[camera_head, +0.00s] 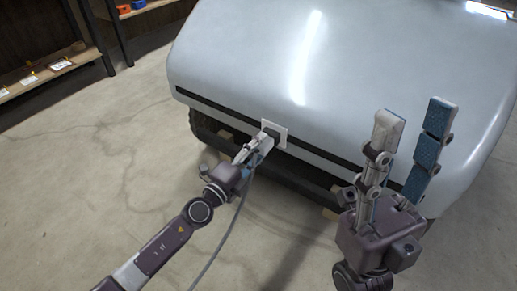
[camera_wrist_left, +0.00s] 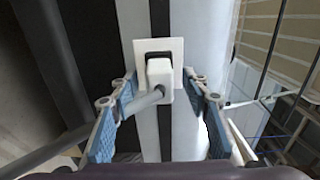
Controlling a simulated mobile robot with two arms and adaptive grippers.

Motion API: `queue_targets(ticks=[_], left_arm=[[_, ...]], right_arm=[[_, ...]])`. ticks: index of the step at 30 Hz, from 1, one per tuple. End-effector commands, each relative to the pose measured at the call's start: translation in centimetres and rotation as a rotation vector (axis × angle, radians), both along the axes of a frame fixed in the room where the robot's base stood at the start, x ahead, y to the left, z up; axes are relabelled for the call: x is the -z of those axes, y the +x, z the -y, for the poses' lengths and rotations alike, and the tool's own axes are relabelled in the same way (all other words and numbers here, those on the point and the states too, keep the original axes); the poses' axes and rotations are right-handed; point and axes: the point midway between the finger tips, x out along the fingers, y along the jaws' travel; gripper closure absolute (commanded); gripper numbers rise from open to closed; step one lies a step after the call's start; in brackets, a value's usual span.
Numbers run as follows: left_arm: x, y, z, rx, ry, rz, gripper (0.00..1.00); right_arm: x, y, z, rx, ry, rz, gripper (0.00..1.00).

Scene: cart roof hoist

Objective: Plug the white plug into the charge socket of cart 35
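The white plug (camera_wrist_left: 160,82) sits at the dark opening of the charge socket, in line with it, and looks pushed in. The socket has a square white plate (camera_head: 275,134) on the cart's front; it also shows in the wrist view (camera_wrist_left: 178,48). My left gripper (camera_head: 262,141) is at the plug. In the wrist view its blue-padded fingers (camera_wrist_left: 160,88) stand on either side of the plug with gaps, so it looks open. A grey cable (camera_head: 232,225) hangs from the plug. My right gripper (camera_head: 408,118) is open and empty in front of the cart. No cart number is visible.
The pale cart body (camera_head: 350,55) fills the upper right, with a dark strip along its lower front. A wooden shelf (camera_head: 50,75) with small items stands at the upper left. The concrete floor (camera_head: 110,150) at the left is clear.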

Motion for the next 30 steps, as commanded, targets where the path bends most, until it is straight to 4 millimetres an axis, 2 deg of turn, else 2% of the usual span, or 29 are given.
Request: queue_targets(ticks=[11,16,20,24,30], left_arm=[[0.2,-0.8,-0.4,0.001,-0.002,-0.005,0.57],[0.2,-2.6,-1.9,-0.001,-0.004,-0.005,0.57],[0.3,-5.2,-3.8,0.001,0.004,-0.003,0.57],[0.3,-7.1,-5.1,0.0,-0.001,-0.006,0.57],[0.3,-9.0,-6.6,-0.001,-0.002,-0.004,0.57]], right_arm=[[0.0,0.0,0.0,0.001,0.0,-0.001,0.6],[0.0,0.0,0.0,0.0,0.001,-0.001,0.6],[0.0,0.0,0.0,0.0,0.0,-0.001,0.6],[0.0,0.0,0.0,0.0,0.0,-0.001,0.6],[0.0,0.0,0.0,0.0,0.0,-0.001,0.6]])
